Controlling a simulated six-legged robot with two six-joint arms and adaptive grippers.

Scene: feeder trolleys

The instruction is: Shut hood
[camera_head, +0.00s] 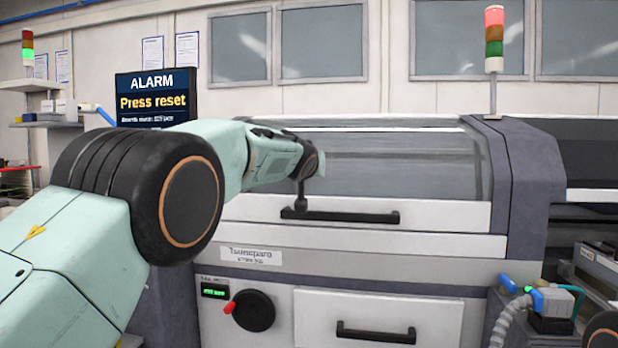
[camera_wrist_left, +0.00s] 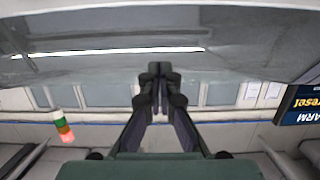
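The hood (camera_head: 400,160) of the machine has a grey see-through panel and a white front strip. It looks lowered over the machine; I cannot tell whether its lower edge is fully seated. Its black bar handle (camera_head: 350,217) runs along the white strip. My left gripper (camera_head: 301,200) points down at the handle's left end; whether it touches is unclear. In the left wrist view, the fingers of my left gripper (camera_wrist_left: 159,72) are together with nothing visible between them, and a grey glossy surface fills the top. My right gripper is not in view.
A screen (camera_head: 157,97) reads "ALARM Press reset". A signal tower (camera_head: 494,50) with a lit red top stands behind the hood's right side. Below are a black knob with a red lever (camera_head: 253,310) and a drawer handle (camera_head: 376,333). A hose connector (camera_head: 548,305) sits at lower right.

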